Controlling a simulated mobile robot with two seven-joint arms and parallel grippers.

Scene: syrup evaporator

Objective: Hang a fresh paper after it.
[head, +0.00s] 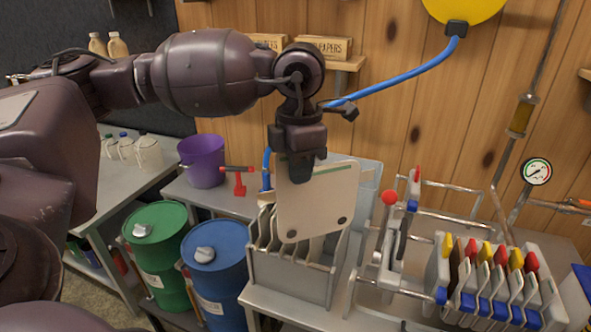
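A cream paper (318,205) with a green stripe along its top and two dark spots near its lower corners hangs upright, slightly tilted, in the head view. My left gripper (300,170) points down and is shut on its upper edge. The paper is in front of or just above a grey slotted bin (292,282) with several similar sheets standing in it. At the right is the filter press, a row of pale plates (500,292) with red, yellow and blue tabs on metal rails (450,221). My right gripper is out of view.
A pale end plate with a red knob (390,198) stands left of the plate row, with a gap between. A purple bucket (202,160), green drum (158,255) and blue drum (216,280) are left. A blue hose (405,75) crosses behind my gripper. A gauge (537,171) is right.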

